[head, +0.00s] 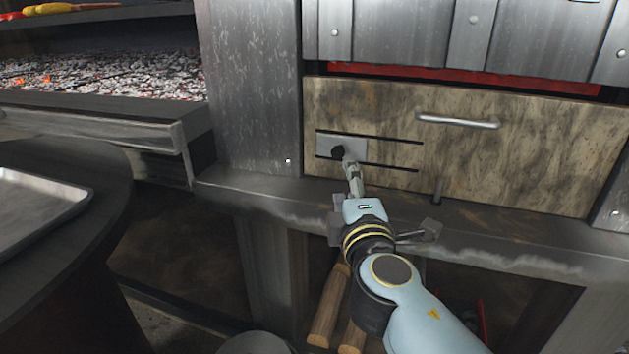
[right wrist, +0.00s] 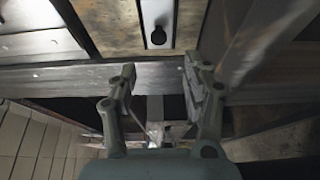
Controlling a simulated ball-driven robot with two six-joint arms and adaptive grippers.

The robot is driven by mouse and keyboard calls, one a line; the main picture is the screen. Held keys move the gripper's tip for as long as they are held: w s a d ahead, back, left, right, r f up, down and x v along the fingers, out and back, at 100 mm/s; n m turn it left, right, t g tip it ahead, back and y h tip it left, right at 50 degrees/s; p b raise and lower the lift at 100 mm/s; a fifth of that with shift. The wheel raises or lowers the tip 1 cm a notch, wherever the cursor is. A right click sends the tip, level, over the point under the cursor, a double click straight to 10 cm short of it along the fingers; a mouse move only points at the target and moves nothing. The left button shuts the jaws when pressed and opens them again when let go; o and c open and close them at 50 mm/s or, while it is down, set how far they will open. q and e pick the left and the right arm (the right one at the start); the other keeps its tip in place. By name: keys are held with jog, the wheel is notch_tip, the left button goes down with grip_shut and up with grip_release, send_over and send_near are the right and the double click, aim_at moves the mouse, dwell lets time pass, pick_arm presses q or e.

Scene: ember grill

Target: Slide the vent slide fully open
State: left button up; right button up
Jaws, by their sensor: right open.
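The vent slide (head: 327,141) is a pale metal plate with a dark round knob (head: 338,152). It sits at the left end of two dark horizontal rails on a mottled brown panel (head: 470,165). In the right wrist view the plate (right wrist: 159,10) and knob (right wrist: 158,36) show beyond the fingers. My right gripper (head: 354,178) is just below the knob and partly overlaps it in the head view. The right wrist view shows its fingers (right wrist: 161,78) spread, with nothing between the tips. Whether a finger touches the knob is unclear. My left gripper is out of view.
A metal bar handle (head: 458,121) is on the panel at upper right. A steel ledge (head: 500,240) runs below the panel, with a small upright peg (head: 438,190). A steel post (head: 250,90) stands left. Wooden logs (head: 328,308) lie underneath. A tray (head: 35,205) is at far left.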

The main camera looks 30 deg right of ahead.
aim_at(339, 155)
jog(key=p+x, duration=0.1)
jog(key=x, duration=0.9)
jog(key=shift+w+d, duration=0.1)
jog(key=shift+w, duration=0.3)
jog(key=shift+r, duration=0.1)
grip_shut()
